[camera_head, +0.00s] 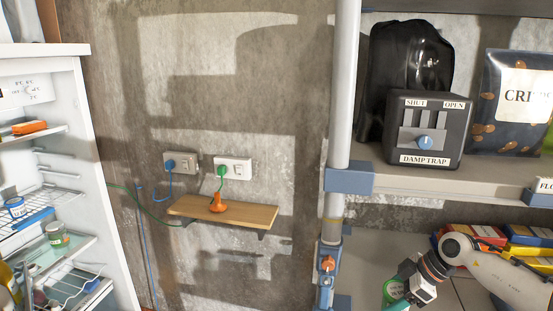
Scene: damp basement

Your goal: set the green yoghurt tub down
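The green yoghurt tub (391,292) is at the bottom right, in front of the lower shelf, with part of its green side showing. My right arm comes in from the right, and its gripper (397,301) is at the tub and appears shut on it. The gripper body and the picture's bottom edge hide the rest of the tub and most of the fingers. I cannot tell whether the tub touches the shelf. My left gripper is not in view.
An open fridge (70,120) with small tubs stands at left. A wall plank (240,214) sits below two sockets. A damp trap box (428,128) and crisps bag (512,100) occupy the upper shelf. Colourful boxes (525,236) sit below. A shelf post (343,90) stands left of them.

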